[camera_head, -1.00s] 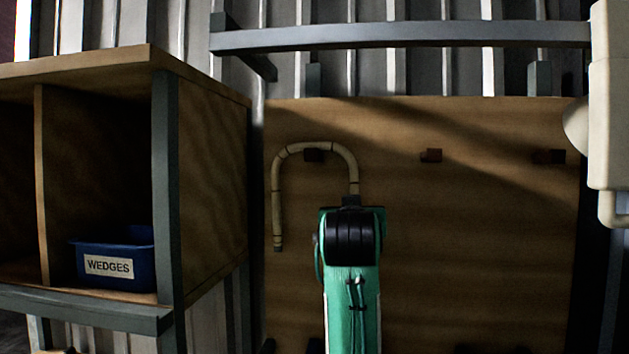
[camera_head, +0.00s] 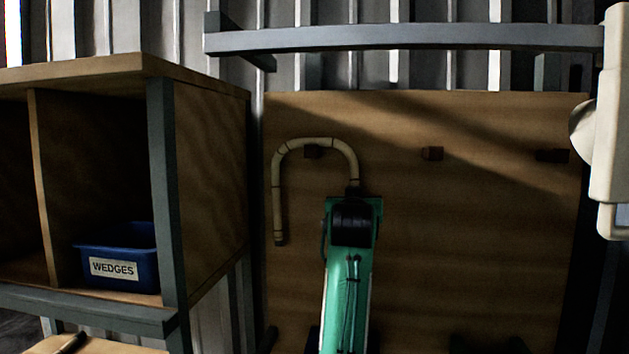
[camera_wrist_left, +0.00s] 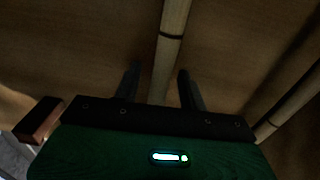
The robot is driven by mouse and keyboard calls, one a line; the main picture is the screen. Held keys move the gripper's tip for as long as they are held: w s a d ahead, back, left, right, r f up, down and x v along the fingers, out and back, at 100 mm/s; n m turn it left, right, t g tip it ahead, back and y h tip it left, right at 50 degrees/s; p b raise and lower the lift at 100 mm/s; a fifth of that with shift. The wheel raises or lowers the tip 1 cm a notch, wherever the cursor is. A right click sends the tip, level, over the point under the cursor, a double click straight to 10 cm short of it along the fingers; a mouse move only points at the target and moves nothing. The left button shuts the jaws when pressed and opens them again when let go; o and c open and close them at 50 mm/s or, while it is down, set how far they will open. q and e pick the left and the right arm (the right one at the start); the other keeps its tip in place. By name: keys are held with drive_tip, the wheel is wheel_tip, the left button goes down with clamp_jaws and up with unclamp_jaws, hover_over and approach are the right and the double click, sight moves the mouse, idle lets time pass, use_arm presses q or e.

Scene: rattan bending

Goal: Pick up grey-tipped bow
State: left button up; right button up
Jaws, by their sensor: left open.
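A pale bent rattan bow (camera_head: 316,143) hangs like an upside-down U over a dark red peg (camera_head: 313,153) on the wooden board. Its left end is free and looks darker at the tip, but I cannot make out the tip colour. My left gripper (camera_head: 353,190) is at the lower end of the bow's right leg and hides that end. In the left wrist view, my left gripper (camera_wrist_left: 159,75) is open, with a rattan leg (camera_wrist_left: 171,45) running between and beyond its fingers. Another rattan length (camera_wrist_left: 288,104) shows at the right. My right gripper is not in view.
Two more pegs, a middle one (camera_head: 432,153) and a right one (camera_head: 552,155), are empty. A wooden shelf (camera_head: 208,180) stands at the left, with a blue bin (camera_head: 118,268) labelled WEDGES. A grey bar (camera_head: 400,37) crosses above the board. The board's right half is mostly clear.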

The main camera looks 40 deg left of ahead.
use_arm(q)
drive_tip(key=shift+c, duration=0.4)
clamp_jaws()
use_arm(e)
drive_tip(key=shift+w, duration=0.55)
